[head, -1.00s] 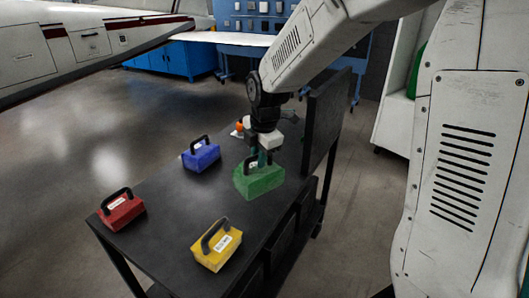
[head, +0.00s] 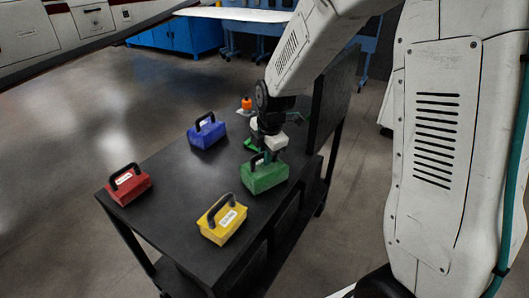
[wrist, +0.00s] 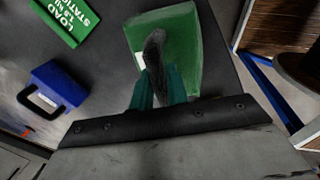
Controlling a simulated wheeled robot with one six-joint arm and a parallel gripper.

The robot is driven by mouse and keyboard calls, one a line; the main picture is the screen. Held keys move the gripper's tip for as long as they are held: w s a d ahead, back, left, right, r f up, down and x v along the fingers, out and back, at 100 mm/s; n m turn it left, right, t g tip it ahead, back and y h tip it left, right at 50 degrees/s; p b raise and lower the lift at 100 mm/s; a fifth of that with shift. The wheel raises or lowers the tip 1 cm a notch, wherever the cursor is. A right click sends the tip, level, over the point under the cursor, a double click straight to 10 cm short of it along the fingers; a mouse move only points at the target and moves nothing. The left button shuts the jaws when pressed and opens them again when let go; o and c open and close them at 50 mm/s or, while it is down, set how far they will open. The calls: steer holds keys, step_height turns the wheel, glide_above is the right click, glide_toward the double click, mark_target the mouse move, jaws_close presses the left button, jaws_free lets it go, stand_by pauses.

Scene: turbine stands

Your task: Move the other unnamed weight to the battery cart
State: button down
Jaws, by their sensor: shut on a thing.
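My gripper (head: 268,155) is shut on the dark handle of the green weight (head: 265,177), over the right part of a black table (head: 175,205). In the wrist view, the teal fingers of my gripper (wrist: 157,78) close around the handle of the green weight (wrist: 184,45). I cannot tell whether its base touches the tabletop. A blue weight (head: 206,134), a red weight (head: 129,188) and a yellow weight (head: 228,224) stand apart on the table. The blue weight also shows in the wrist view (wrist: 62,83). The red and yellow ones carry white labels.
A green sign (wrist: 68,18) with white lettering lies on the table near the blue weight. A small orange thing (head: 246,103) is at the table's far end. A dark upright panel (head: 335,95) rises along the right side. Open floor (head: 70,120) lies left of the table.

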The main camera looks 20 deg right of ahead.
mark_target(267, 167)
steer(key=shift+f, duration=0.2)
stand_by(0.4)
steer(key=c, duration=1.2)
jaws_free()
steer(key=shift+c, duration=0.2)
steer(key=shift+o, duration=0.6)
step_height(267, 167, up, 7)
steer(key=s, duration=0.1)
steer(key=shift+s+d, duration=0.15)
steer(key=shift+f, duration=0.1)
